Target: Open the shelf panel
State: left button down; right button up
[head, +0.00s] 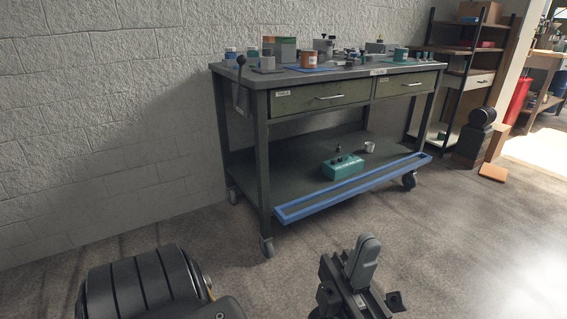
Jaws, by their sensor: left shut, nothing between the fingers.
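The shelf panel (418,160) is a long blue frame along the front edge of the bench's lower shelf (250,170). It looks folded down and outward, with the front of the shelf open above it. A teal box with dark knobs (343,166) and a small grey cylinder (369,147) stand on the shelf behind it. My left gripper (366,252) is at the bottom centre, in front of and below the panel in the picture, apart from it. Its fingers are shut and empty. My right gripper is not in view.
The green workbench (262,140) stands on casters by a white block wall. Its top holds tins, blocks and metal parts, and it has two shut drawers (322,95). A rack (465,75) and a dark stand (472,143) are at right. The floor in front is clear.

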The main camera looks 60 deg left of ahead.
aim_at(289, 211)
jog(key=u, duration=0.55)
jog(key=i, duration=0.5)
jog(key=u, duration=0.55)
jog(key=i, duration=0.95)
jog(key=z, duration=0.05)
